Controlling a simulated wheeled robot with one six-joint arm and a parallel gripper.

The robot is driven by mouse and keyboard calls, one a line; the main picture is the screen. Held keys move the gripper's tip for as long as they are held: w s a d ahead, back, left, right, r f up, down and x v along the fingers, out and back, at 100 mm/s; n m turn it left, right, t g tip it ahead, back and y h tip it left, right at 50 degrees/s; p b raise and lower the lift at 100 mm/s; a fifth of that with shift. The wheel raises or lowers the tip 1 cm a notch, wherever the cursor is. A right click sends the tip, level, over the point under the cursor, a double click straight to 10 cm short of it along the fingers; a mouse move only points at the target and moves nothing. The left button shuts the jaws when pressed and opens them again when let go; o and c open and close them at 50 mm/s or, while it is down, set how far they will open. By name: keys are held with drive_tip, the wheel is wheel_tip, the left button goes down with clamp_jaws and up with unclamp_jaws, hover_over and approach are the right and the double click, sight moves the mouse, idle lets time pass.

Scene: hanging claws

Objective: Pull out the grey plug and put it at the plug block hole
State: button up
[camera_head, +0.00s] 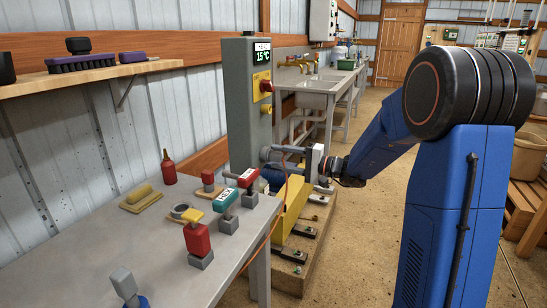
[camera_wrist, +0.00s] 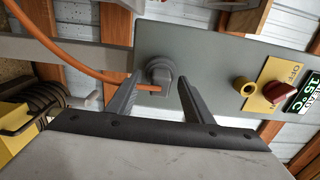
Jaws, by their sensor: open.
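The grey plug (camera_wrist: 160,74) sits in the face of the grey-green cabinet (camera_wrist: 215,60), with an orange cable (camera_wrist: 90,67) running from it. My gripper (camera_wrist: 158,83) is open, with one finger on each side of the plug in the wrist view. I cannot tell whether the fingers touch it. In the head view my gripper (camera_head: 280,157) is at the cabinet's lower front, and the orange cable (camera_head: 268,236) hangs below. I cannot clearly make out the plug block hole.
The cabinet carries a red switch on a yellow plate (camera_head: 262,87), a yellow round fitting (camera_head: 267,110) and a display (camera_head: 262,52). The grey table (camera_head: 165,250) on the left holds a red bottle (camera_head: 168,168) and several small blocks. A yellow machine (camera_head: 288,215) stands below my gripper.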

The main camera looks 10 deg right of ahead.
sight(282, 158)
drive_tip(key=shift+c, duration=0.6)
clamp_jaws()
drive_tip(key=shift+s+d, duration=0.35)
drive_tip(key=shift+d, duration=0.15)
drive_tip(key=c, duration=0.8)
unclamp_jaws()
drive_tip(key=shift+c, duration=0.2)
clamp_jaws()
drive_tip(key=shift+v, duration=1.45)
